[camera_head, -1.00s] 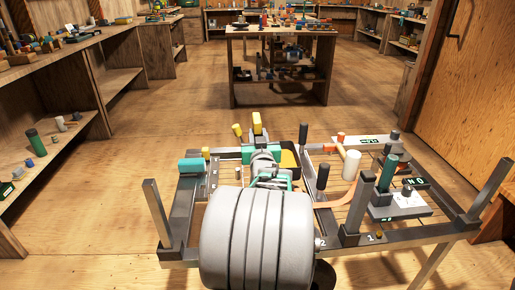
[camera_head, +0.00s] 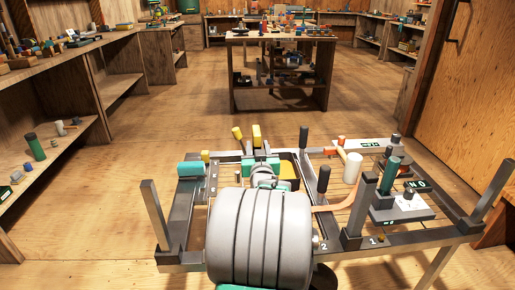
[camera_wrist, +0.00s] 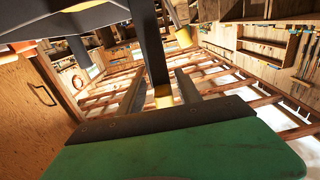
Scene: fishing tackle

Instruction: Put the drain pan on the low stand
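I cannot pick out the drain pan with certainty. A dark grey slab (camera_wrist: 75,22) at the top left of the wrist view is cut off by the edge, and I cannot tell what it is. My gripper is near the middle of the wrist view, above a green panel with a black bar; its fingertips do not show clearly. In the head view my thick grey arm covers the front, and my wrist lies beyond it. A low grey metal frame (camera_head: 285,258) with upright corner posts stands around and behind the arm; I cannot confirm that it is the low stand.
On the frame are a white cylinder (camera_head: 352,167), a white block (camera_head: 402,208) and several dark upright handles. Shelves (camera_head: 50,110) line the left, and a wooden bench (camera_head: 280,38) stands at the back. The floor between is clear.

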